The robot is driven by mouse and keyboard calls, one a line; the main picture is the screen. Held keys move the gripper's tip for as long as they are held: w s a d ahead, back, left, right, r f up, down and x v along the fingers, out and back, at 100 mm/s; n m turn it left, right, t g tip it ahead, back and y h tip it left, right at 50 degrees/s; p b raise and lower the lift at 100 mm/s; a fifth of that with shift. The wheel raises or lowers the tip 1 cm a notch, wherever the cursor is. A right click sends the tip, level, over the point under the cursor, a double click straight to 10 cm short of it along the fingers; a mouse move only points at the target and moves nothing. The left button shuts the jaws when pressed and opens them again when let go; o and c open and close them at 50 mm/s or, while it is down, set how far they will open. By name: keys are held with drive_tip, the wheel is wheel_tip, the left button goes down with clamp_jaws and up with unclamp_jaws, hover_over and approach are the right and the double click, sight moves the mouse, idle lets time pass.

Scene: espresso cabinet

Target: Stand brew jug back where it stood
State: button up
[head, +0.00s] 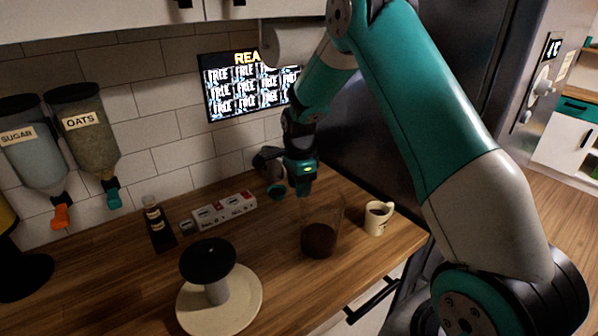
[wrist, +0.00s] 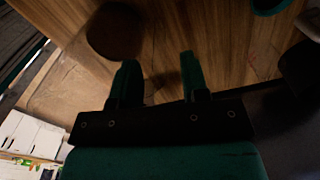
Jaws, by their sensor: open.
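The brew jug (head: 320,238), a clear glass vessel with dark coffee in its lower part, stands upright on the wooden counter. My gripper (head: 291,190) is open, just behind and to the left of the jug's upper part in the head view. In the wrist view the two teal fingers (wrist: 160,76) are spread with only bare wood between them. A dark brown round shape (wrist: 115,30) beyond the left finger looks like the jug's coffee; the glass outline is faint. I cannot tell whether a finger touches the glass.
A cream mug (head: 377,218) with dark liquid stands right of the jug, near the counter edge. Counter front is partly clear.

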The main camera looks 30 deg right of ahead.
wheel_tip(320, 180, up, 11)
drive_tip(key=b, duration=0.2)
drive_tip(key=shift+f+b, duration=0.15)
drive_tip(key=shift+b, duration=0.15)
drive_tip(key=s+a+r+n+y, duration=0.1)
drive_tip(key=s+a+r+n, duration=0.2)
drive_tip(key=s+a+n, duration=0.4)
drive_tip(key=s+a+r+n+y, duration=0.1)
drive_tip(key=s+a+r+n, duration=0.2)
drive_tip(key=s+a+n, duration=0.4)
drive_tip(key=s+a+n+y, duration=0.1)
drive_tip(key=s+a+n, duration=0.3)
drive_tip(key=s+n, duration=0.2)
drive_tip(key=s+a+n+y, duration=0.1)
drive_tip(key=s+a+n, duration=0.3)
drive_tip(key=s+n, duration=0.3)
drive_tip(key=s, duration=0.3)
drive_tip(key=shift+s, duration=0.35)
